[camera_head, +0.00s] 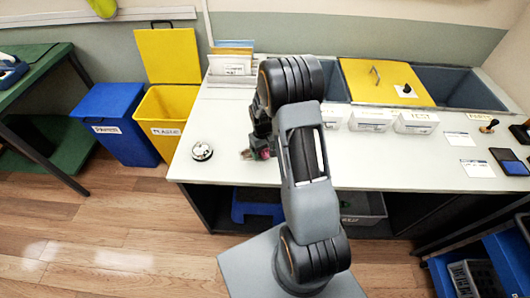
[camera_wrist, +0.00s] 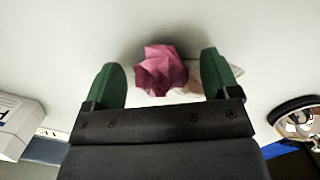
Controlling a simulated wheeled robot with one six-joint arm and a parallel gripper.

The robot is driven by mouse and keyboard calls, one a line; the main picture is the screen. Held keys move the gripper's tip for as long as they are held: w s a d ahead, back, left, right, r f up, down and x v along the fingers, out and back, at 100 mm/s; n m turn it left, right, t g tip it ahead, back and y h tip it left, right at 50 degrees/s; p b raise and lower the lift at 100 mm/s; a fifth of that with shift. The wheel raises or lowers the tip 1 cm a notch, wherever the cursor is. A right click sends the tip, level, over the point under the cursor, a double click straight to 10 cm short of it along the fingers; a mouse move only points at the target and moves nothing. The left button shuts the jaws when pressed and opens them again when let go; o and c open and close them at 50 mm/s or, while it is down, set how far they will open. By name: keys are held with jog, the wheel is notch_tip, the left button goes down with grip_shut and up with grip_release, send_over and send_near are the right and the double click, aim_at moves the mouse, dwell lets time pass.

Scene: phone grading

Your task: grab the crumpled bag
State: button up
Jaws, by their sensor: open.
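The crumpled bag (camera_wrist: 162,70) is a pink, creased lump on the pale tabletop in the wrist view. It lies between and slightly beyond the two green fingertips of my gripper (camera_wrist: 163,82), with a gap on each side. My gripper is open and holds nothing. In the head view the bag (camera_head: 266,153) shows only as a small pinkish patch beside my gripper (camera_head: 262,135), partly hidden by my arm.
A pale flat scrap (camera_wrist: 200,85) lies beside the bag. A round metal item (camera_head: 202,151) stands to the left on the white table (camera_head: 225,120). A yellow bin (camera_head: 165,110) and a blue bin (camera_head: 112,115) stand left of the table. White boxes (camera_head: 370,119) line the back.

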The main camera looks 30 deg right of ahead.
jog(key=shift+c, duration=0.5)
jog(key=c, duration=0.9)
jog(key=shift+r, duration=0.1)
